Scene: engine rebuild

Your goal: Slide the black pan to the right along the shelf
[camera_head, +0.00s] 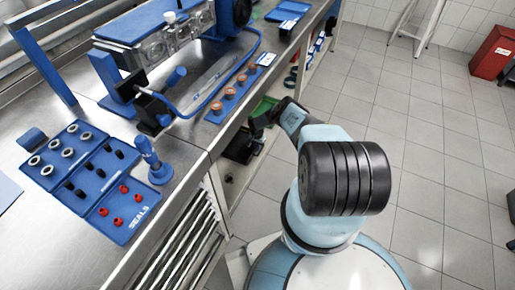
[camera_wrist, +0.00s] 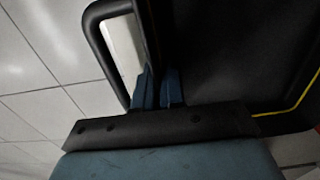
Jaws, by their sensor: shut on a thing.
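The black pan (camera_head: 239,148) sits on the shelf under the workbench, partly hidden by the bench edge and my arm. In the wrist view the pan (camera_wrist: 235,50) fills the upper right as a broad dark surface with a yellow line near its right edge. My gripper (camera_wrist: 158,90) has its two blue fingers close together, one on each side of the pan's thin dark upright wall. A black rounded loop with a pale strip inside lies left of the fingers. In the head view my gripper (camera_head: 262,122) is at the shelf opening, its fingertips hard to make out.
A green bin (camera_head: 265,107) stands just beyond the pan on the shelf. The bench (camera_head: 190,165) overhangs the shelf and carries a blue seals tray (camera_head: 112,215) and an engine stand (camera_head: 155,105). Tiled floor (camera_head: 410,130) to the right is open; a red cabinet (camera_head: 492,52) stands far right.

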